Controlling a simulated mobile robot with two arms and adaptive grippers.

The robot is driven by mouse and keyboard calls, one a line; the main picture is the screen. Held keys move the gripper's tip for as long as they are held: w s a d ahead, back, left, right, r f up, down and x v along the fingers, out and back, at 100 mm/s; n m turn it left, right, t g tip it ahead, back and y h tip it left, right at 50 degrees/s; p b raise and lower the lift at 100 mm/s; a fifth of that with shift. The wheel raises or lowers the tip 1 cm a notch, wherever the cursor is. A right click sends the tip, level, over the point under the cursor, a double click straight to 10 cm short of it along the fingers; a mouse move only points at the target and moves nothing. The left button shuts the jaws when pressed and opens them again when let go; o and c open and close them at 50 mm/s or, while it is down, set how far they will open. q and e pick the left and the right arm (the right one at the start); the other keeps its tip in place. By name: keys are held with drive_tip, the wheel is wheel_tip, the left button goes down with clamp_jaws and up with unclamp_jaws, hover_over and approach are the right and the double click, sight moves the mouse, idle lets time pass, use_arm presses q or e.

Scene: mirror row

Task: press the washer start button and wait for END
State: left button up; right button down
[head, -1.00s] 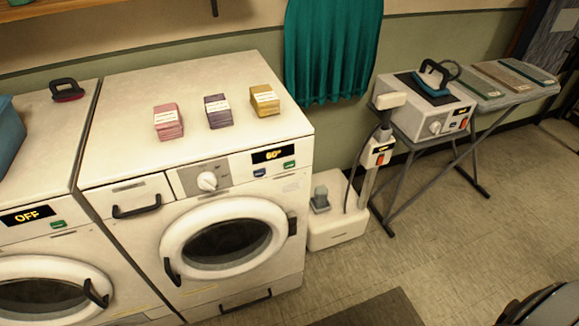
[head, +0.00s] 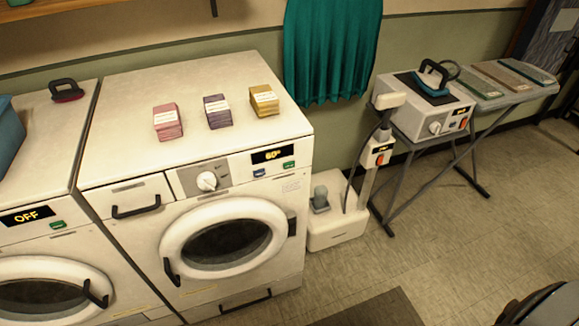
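A white front-loading washer (head: 120,235) stands at the centre left. Its round door (head: 225,246) looks shut. Its display (head: 271,155) reads 60°. Below the display are a blue button (head: 259,172) and a green button (head: 289,165). A white dial (head: 206,181) sits left of the display. A second machine (head: 30,235) at the far left has a display (head: 27,216) reading OFF and a green button (head: 57,225). Neither of my grippers shows in the head view.
Pink (head: 167,121), purple (head: 217,111) and yellow (head: 264,100) stacks lie on the washer top. A steamer stand (head: 338,226) is right of the washer. An ironing board (head: 515,82) with an iron (head: 433,78) on a white unit stands farther right.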

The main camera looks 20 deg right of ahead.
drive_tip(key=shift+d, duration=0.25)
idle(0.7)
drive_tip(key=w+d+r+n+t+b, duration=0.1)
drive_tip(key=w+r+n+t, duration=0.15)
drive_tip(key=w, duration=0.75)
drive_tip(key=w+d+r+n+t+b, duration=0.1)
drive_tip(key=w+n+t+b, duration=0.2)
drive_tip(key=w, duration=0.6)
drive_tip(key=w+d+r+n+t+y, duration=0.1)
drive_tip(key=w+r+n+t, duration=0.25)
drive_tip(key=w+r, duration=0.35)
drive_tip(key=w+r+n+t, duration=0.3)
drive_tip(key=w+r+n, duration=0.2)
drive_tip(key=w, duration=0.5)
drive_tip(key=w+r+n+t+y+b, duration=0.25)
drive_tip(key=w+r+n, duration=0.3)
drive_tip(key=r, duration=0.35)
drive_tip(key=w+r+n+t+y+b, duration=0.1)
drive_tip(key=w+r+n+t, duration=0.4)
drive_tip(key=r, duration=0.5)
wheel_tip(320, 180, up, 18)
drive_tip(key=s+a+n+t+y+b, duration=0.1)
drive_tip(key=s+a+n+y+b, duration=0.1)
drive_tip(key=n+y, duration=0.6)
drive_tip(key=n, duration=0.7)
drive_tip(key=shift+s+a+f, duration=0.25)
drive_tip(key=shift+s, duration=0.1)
